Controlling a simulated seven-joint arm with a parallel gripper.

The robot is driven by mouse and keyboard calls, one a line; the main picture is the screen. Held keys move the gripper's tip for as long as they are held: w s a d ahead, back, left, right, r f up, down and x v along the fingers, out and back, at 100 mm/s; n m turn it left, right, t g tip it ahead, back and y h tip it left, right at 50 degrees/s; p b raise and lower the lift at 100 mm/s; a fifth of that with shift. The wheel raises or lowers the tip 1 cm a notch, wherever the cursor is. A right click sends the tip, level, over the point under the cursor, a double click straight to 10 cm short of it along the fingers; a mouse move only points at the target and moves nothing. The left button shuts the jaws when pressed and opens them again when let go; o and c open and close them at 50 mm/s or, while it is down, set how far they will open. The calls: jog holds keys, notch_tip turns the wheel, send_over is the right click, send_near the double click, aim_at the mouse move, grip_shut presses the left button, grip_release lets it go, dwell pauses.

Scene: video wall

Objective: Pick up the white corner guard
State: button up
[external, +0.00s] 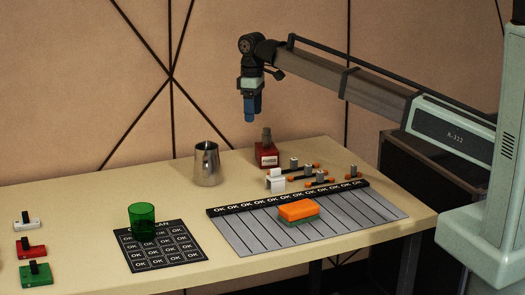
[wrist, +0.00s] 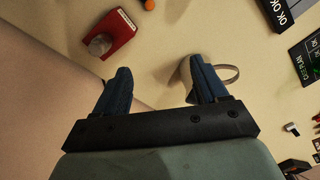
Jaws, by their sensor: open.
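The white corner guard (external: 275,180) appears to be the small white angular piece on the table, right of the middle and just behind the grey OK-marked mat. I cannot make it out in the wrist view. My gripper (external: 251,115) hangs fingers down, well above the back of the table, higher than and behind the white piece. In the wrist view my gripper (wrist: 162,82) shows two blue fingers spread apart with nothing between them.
A red block with a grey knob (external: 267,155) and a metal pitcher (external: 207,165) stand near the back edge. Orange-ended grey parts (external: 318,180) lie beside the white piece. An orange-and-green sponge (external: 298,210) lies on the grey mat (external: 235,232). A green cup (external: 142,220) stands on a dark card.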

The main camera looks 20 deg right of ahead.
jog(key=s+f+m, duration=0.2)
jog(key=s, duration=0.6)
jog(key=m, duration=1.3)
send_over(276, 169)
jog(key=f, duration=0.1)
notch_tip(276, 169, down, 9)
jog(key=m, duration=1.2)
jog(key=shift+a+r, duration=0.15)
jog(key=shift+r, duration=0.05)
jog(key=shift+w+d+f, duration=0.1)
jog(key=shift+f, duration=1.25)
jog(key=shift+d+f, duration=0.1)
jog(key=shift+f, duration=1.25)
jog(key=shift+c, duration=0.3)
jog(key=c, duration=1.1)
